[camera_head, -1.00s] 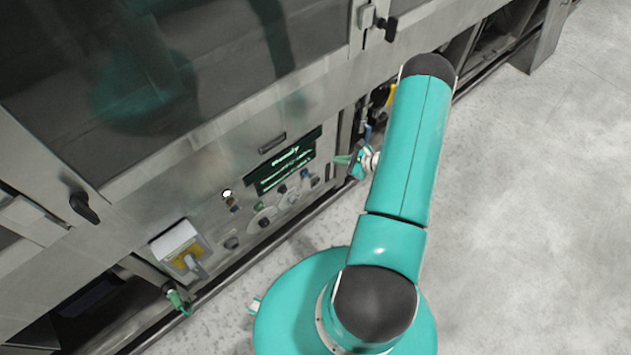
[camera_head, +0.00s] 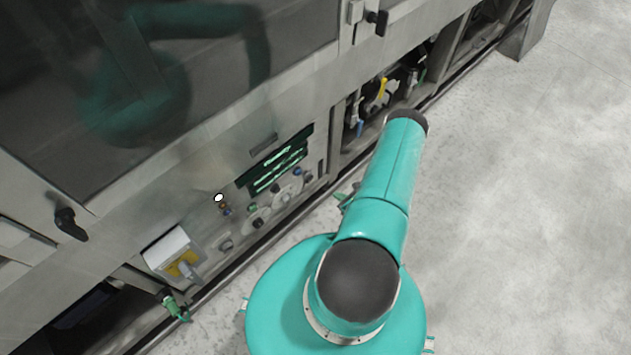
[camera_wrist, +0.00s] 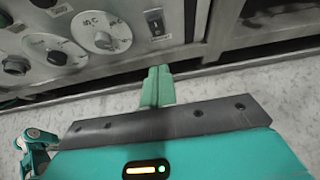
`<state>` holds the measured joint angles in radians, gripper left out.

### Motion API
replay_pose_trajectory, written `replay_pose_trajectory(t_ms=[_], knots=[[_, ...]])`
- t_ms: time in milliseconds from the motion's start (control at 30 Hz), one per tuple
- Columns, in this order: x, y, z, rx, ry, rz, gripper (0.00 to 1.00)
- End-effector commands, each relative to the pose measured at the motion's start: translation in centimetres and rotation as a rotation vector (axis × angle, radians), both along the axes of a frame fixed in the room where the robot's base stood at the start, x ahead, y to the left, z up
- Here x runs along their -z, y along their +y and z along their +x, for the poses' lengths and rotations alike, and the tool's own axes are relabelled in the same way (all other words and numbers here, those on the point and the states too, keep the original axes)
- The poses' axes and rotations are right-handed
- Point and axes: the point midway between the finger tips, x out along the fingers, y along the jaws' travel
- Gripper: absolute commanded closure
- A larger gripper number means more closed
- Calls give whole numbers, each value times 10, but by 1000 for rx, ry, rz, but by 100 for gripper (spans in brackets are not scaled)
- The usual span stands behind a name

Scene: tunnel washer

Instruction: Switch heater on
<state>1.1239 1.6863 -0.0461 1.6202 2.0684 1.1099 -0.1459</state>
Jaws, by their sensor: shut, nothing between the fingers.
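The control panel (camera_head: 262,200) on the machine's front carries a lit display, knobs and small lamps. In the wrist view, a black rocker switch (camera_wrist: 155,22) sits at the panel's right end. No heater label is readable. My gripper (camera_wrist: 157,72) has its green fingers together and empty, pointing at the panel's lower edge, below the rocker switch and apart from it. In the head view, my gripper is mostly hidden behind my arm.
A grey and yellow isolator box (camera_head: 175,253) with a lever is at the panel's left. An open bay with hoses and a yellow part (camera_head: 382,90) lies right of the panel. The floor (camera_head: 510,200) to the right is clear.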

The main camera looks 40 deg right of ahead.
Motion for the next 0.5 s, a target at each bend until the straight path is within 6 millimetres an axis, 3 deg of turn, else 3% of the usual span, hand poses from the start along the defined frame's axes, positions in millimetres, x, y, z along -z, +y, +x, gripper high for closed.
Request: replay_pose_trajectory(t_ms=[233, 500], knots=[[9, 1, 15, -4, 0, -1, 100], [36, 2, 60, -7, -1, -2, 100]])
